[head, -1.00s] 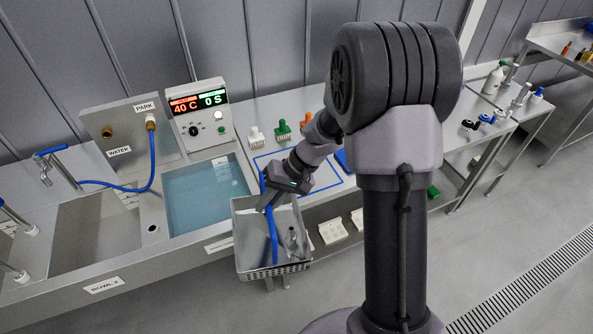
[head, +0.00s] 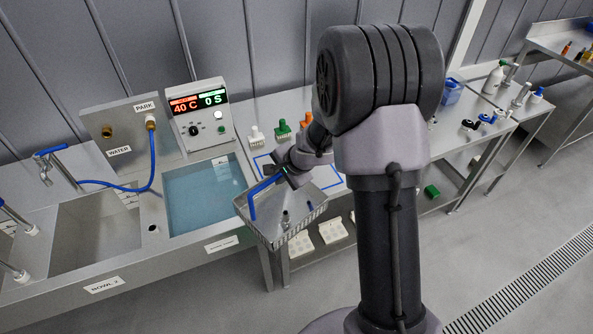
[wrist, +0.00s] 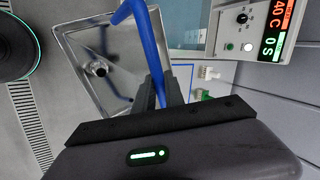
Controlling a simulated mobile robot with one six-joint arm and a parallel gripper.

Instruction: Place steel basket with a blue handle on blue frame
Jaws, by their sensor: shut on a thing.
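My gripper (head: 281,175) is shut on the blue handle (head: 262,189) of the steel basket (head: 310,212). The basket hangs in the air near the counter's front edge, just in front of the blue frame (head: 339,176), and is turned at an angle. The frame is a blue outline on the counter, partly hidden by my gripper and basket. In the wrist view the handle (wrist: 147,45) runs between my fingers (wrist: 160,95), and the basket (wrist: 75,50) shows small metal parts inside. A bit of the blue frame's line (wrist: 183,65) also shows there.
A water bath (head: 205,195) lies left of the basket, beside a control box (head: 200,115) reading 40 C and 0 S. White, green and orange brushes (head: 283,129) stand behind the frame. A blue container (head: 452,92) stands farther right. White blocks (head: 332,231) lie below the counter.

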